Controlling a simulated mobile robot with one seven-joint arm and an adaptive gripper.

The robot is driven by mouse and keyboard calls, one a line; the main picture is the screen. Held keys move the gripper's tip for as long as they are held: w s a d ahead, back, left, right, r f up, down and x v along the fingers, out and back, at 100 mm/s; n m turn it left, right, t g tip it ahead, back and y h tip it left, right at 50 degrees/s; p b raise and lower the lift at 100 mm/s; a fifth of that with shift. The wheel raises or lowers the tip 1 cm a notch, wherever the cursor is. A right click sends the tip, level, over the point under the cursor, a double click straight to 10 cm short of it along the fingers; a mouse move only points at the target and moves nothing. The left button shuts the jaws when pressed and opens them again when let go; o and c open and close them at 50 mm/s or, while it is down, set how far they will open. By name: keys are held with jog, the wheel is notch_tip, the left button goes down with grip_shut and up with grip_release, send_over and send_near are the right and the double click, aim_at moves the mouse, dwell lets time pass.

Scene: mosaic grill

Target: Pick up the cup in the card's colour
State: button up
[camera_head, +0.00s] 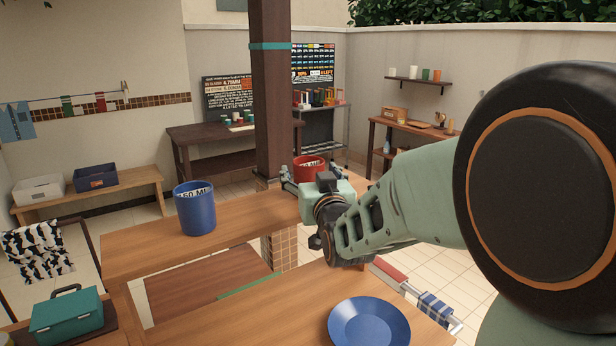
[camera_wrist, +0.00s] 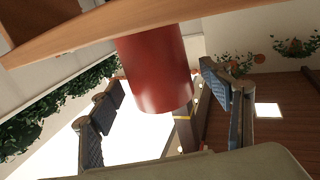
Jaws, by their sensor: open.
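A red cup (camera_head: 309,166) with white lettering stands at the far end of the wooden counter (camera_head: 250,215) in the head view, its lower part hidden behind my gripper (camera_head: 294,180). In the wrist view the red cup (camera_wrist: 157,70) appears upside down, between and beyond the two spread fingers of my gripper (camera_wrist: 160,86). The fingers are open, with gaps on both sides of the cup. A blue cup (camera_head: 195,212) with white lettering stands upright on the counter to the left, apart from my gripper. I cannot make out a card for certain.
A dark post (camera_head: 270,100) rises behind the counter near the red cup. A blue plate (camera_head: 369,326) lies on the near counter. A teal box (camera_head: 67,318) is at the lower left. The counter between the blue cup and my gripper is clear.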

jog(key=shift+s, duration=0.1)
jog(key=shift+c, duration=0.3)
jog(key=c, duration=1.3)
jog(key=shift+r, duration=0.1)
